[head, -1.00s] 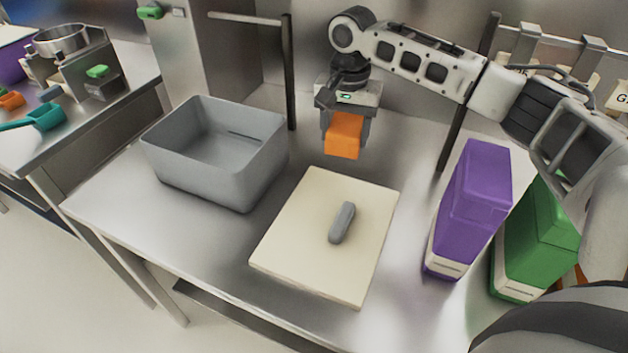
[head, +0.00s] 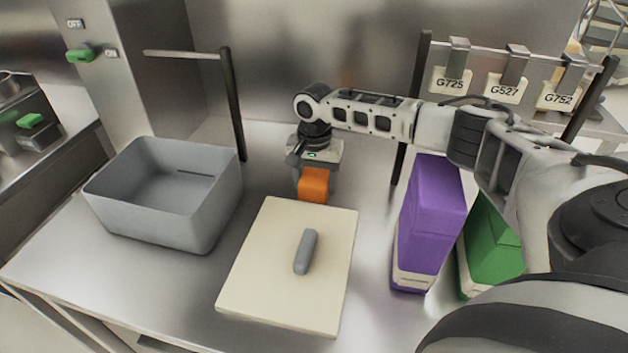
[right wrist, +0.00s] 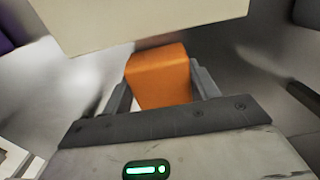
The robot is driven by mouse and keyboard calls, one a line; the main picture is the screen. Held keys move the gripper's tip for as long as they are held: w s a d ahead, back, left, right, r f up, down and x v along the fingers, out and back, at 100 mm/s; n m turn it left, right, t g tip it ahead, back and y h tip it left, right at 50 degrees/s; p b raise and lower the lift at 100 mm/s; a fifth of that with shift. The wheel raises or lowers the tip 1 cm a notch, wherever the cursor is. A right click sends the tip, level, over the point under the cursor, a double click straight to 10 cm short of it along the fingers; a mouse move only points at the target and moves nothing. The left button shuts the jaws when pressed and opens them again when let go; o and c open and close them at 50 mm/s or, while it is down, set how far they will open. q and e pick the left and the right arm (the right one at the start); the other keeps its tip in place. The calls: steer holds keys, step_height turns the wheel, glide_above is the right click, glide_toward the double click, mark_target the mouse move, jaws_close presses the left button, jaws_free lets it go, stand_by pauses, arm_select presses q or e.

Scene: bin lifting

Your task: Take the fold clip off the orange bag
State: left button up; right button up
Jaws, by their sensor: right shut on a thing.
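My right gripper (head: 314,191) is shut on an orange block-shaped thing (head: 313,183), just behind the cream board. In the right wrist view the orange thing (right wrist: 160,78) sits between the two grey fingers. I cannot tell whether it is the orange bag or a part clipped to it. A grey rounded bar (head: 306,252), perhaps a clip, lies on the cream board (head: 258,270), apart from the gripper. No clip shows clearly on the orange thing. My left gripper is out of view.
A grey open bin (head: 150,222) stands left of the board and looks empty. A purple bag (head: 432,215) and a green bag (head: 488,245) stand to the right. A rail with tags (head: 505,90) is behind. Clear table lies between bin and board.

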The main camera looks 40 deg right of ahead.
steer(key=shift+f, duration=0.15)
steer(key=o, duration=1.1)
step_height(320, 180, up, 12)
steer(key=shift+r, duration=0.15)
step_height(320, 180, down, 12)
steer(key=shift+f, duration=0.25)
steer(key=shift+r, duration=2.05)
